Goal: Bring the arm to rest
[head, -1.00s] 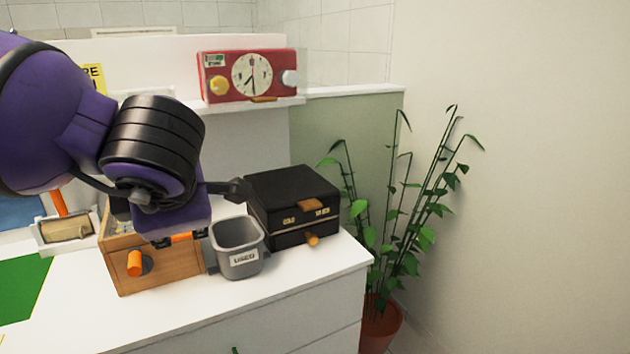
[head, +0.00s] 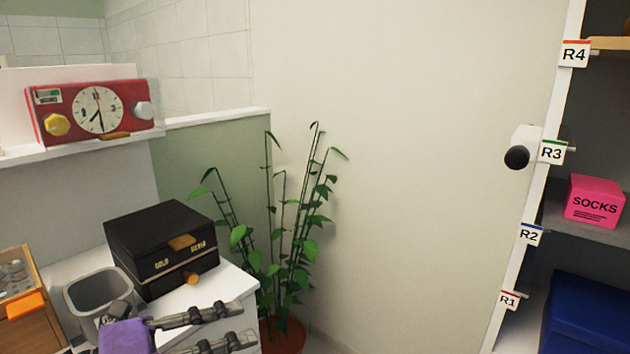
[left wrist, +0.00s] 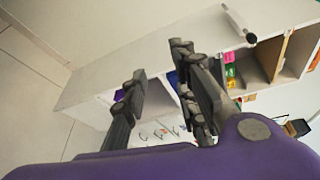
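My left arm's purple wrist and its left gripper (head: 243,325) show at the bottom left of the head view, in front of the white drawer unit. The two dark fingers are spread apart with nothing between them. The left wrist view also shows the gripper (left wrist: 160,62) with its fingers apart and empty, with the white wardrobe beyond. My right gripper is in neither view.
Near the gripper are a grey bin (head: 98,292), a black box (head: 160,243) and a wooden box (head: 32,328). A red clock (head: 95,108) is on a ledge. A plant (head: 285,230) stands beside the drawers. The wardrobe at right holds a pink SOCKS box (head: 594,202) and blue box (head: 585,318).

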